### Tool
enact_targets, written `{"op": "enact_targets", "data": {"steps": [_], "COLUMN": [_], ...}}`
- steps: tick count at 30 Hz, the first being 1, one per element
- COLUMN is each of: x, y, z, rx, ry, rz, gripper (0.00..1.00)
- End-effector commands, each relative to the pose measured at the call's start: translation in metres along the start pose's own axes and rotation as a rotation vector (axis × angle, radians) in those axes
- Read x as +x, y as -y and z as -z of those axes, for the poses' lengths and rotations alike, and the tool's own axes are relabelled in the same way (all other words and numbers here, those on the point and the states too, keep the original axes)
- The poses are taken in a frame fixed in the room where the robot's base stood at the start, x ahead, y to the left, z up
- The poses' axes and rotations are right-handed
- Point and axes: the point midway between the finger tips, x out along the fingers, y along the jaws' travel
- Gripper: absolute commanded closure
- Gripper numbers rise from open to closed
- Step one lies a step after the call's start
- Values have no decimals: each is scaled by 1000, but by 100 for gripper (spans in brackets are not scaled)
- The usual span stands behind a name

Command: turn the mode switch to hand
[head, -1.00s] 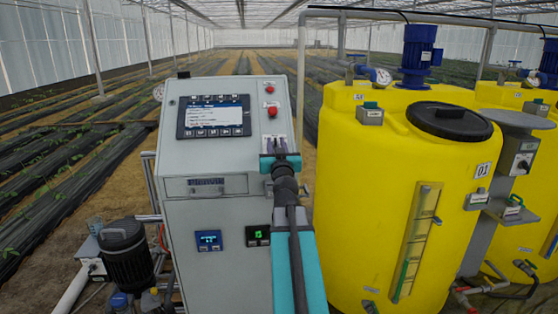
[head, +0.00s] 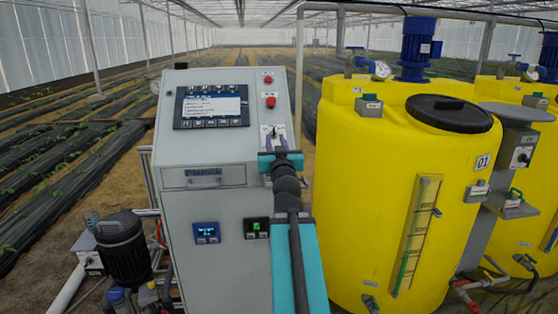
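The grey control cabinet (head: 225,215) stands at centre left. On the right side of its sloped top panel, below a red button (head: 270,101), is a small light plate with what looks like the mode switch (head: 272,131). The switch is tiny here, and I cannot read its position or labels. My gripper (head: 274,142) is just below the switch in the picture, with its two grey fingers apart and pointing towards it. I see nothing between the fingers. I cannot tell whether they touch the panel. My wrist hides part of the cabinet front.
A screen with keys (head: 211,106) is left of the switch on the panel. A second, smaller red button (head: 268,79) is above. A large yellow tank (head: 365,200) stands close on the right. A black pump (head: 122,245) and pipes are at lower left.

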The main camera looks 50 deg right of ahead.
Motion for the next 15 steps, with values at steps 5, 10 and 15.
{"op": "enact_targets", "data": {"steps": [5, 10, 15], "x": [-4, -7, -10], "y": [1, 2, 2], "z": [-2, -2, -2], "rx": [-2, -1, -1], "ry": [-3, -4, -3], "rz": [5, 9, 10], "gripper": [74, 74, 74]}}
